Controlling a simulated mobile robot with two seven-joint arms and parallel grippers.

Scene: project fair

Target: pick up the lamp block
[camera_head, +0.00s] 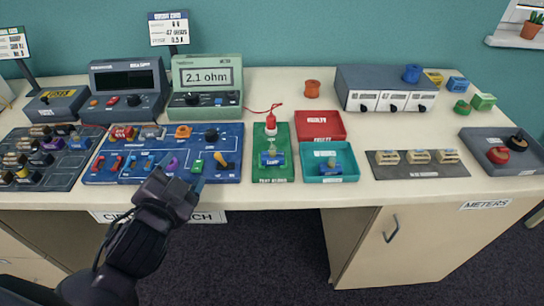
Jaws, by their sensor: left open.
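My left gripper (178,184) is open and empty at the front edge of the blue circuit board (233,148), its fingers near a purple block (172,163) and a green block (197,167). I cannot read a label that marks the lamp block. An orange block (183,131), a black-knobbed block (211,135) and a yellow-orange piece (221,162) also sit on the board. A blue block (272,158) stands on the green test board (287,172) below a red probe. Another blue piece (332,167) lies in the teal tray (351,160). My right gripper is out of view.
A dark rack of blocks (75,175) is at the left. Meters (205,98) stand behind the circuit board. A red tray (320,124), grey-blue box (375,84) and dark mat (418,171) are to the right. The bare worktop in front is narrow.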

